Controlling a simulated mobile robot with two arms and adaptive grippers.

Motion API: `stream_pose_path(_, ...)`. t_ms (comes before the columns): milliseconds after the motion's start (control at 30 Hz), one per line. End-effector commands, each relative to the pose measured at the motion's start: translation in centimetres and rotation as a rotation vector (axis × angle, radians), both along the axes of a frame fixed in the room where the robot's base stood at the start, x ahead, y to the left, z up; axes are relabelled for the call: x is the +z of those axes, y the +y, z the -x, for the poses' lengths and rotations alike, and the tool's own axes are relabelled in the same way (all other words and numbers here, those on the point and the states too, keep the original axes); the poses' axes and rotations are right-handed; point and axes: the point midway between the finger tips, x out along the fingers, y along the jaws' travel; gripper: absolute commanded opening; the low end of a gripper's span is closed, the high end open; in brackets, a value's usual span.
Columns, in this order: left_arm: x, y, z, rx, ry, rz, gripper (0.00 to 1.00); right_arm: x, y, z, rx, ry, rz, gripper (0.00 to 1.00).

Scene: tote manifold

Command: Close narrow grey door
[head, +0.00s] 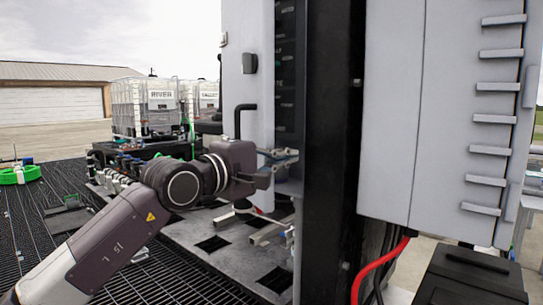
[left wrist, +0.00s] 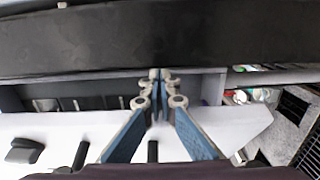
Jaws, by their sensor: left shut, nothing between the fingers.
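The narrow grey door (head: 256,85) stands ajar left of a black post in the head view, with a dark gap between them. It carries a dark latch and a black bar handle (head: 240,118). A pale panel, apparently this door, also shows in the left wrist view (left wrist: 55,128). My left gripper (head: 292,157) is shut and empty, its fingertips in front of the gap near the door's lower part. In the left wrist view the blue fingers (left wrist: 160,78) meet just below the black post. I cannot tell whether they touch the door. My right gripper is out of view.
The black post (head: 333,140) stands close right of the fingers. A grey cabinet (head: 395,110) with several ledges lies beyond it, with a red cable (head: 378,264) below. A metal deck (head: 215,250) with pipes is under my arm. White caged tanks (head: 150,103) stand behind.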

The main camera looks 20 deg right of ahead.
Motion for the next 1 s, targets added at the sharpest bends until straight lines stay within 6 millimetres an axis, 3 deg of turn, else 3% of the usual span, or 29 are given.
stream_pose_path(233, 0.08, -1.07, -0.29, 0.0, 0.0, 0.001, 0.0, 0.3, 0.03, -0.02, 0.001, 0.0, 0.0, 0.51)
stream_pose_path(1000, 0.03, -1.2, -0.33, 0.0, 0.0, 0.001, 0.0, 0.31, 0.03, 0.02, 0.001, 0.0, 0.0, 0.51)
